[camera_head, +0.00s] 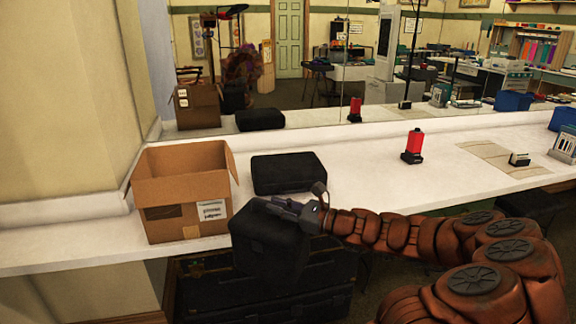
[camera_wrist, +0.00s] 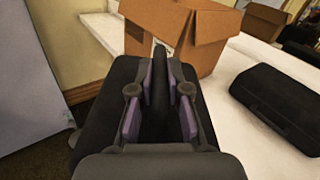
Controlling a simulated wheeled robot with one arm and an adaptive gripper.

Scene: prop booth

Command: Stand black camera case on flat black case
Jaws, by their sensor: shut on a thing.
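The black camera case (camera_head: 262,245) hangs from my gripper (camera_head: 285,207), in front of the counter's front edge. In the wrist view my gripper (camera_wrist: 158,95) is shut on the handle on top of the camera case (camera_wrist: 105,120), with a finger on each side of it. The flat black case (camera_head: 288,173) lies on the white counter, behind and slightly right of the held case. In the wrist view the flat black case (camera_wrist: 285,103) is at the right, apart from the held case.
An open cardboard box (camera_head: 180,195) stands on the counter (camera_head: 355,190) left of the flat case. A red-topped black device (camera_head: 413,148) stands further right. A large black trunk (camera_head: 240,300) is below the counter. A mirror (camera_head: 290,90) runs behind. Counter right of the flat case is clear.

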